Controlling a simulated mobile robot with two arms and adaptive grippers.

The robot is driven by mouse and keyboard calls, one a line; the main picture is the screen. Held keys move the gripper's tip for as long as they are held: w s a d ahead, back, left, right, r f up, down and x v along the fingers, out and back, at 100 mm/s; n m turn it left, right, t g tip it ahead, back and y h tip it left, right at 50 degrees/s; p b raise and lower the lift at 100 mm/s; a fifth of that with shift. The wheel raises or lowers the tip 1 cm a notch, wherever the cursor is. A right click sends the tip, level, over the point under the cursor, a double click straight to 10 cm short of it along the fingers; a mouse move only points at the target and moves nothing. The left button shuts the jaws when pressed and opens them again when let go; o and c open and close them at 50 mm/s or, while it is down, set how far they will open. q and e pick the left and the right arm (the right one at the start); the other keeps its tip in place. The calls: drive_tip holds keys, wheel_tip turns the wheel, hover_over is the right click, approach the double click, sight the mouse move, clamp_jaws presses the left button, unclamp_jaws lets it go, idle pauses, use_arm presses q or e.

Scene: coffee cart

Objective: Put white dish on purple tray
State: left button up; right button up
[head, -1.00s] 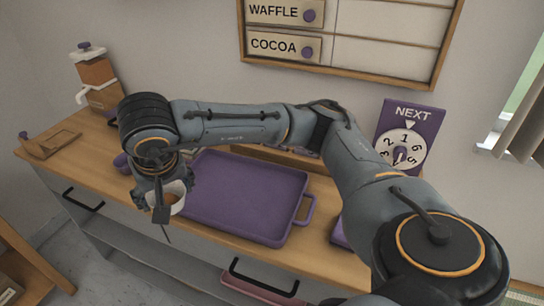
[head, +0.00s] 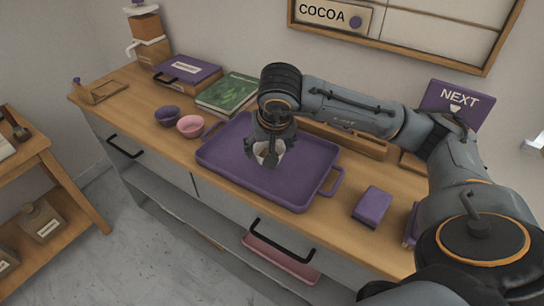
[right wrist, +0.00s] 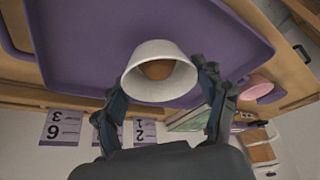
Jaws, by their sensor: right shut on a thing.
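The white dish (head: 264,152) is a small bowl with something brown inside it, clearer in the right wrist view (right wrist: 160,58). My right gripper (head: 268,140) is shut on the dish, with a finger on each side of it. It points down over the purple tray (head: 222,158), and the dish appears within the tray's rim. I cannot tell whether the dish touches the tray floor. The tray (right wrist: 95,40) lies flat on the wooden counter, otherwise empty where visible. My left gripper is not in view.
A purple bowl (head: 168,115) and a pink bowl (head: 190,126) stand left of the tray. A green book (head: 227,92) and a purple box (head: 187,72) lie behind them. A small purple block (head: 372,206) sits right of the tray. A wooden holder (head: 350,140) stands behind it.

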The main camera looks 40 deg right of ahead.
drive_tip(key=f, duration=0.3)
drive_tip(key=shift+s+d+f+p, duration=0.1)
drive_tip(key=shift+d+p, duration=0.25)
drive_tip(key=shift+d, duration=0.05)
drive_tip(key=shift+f, duration=0.4)
drive_tip(key=shift+f, duration=0.1)
drive_tip(key=o, duration=1.2)
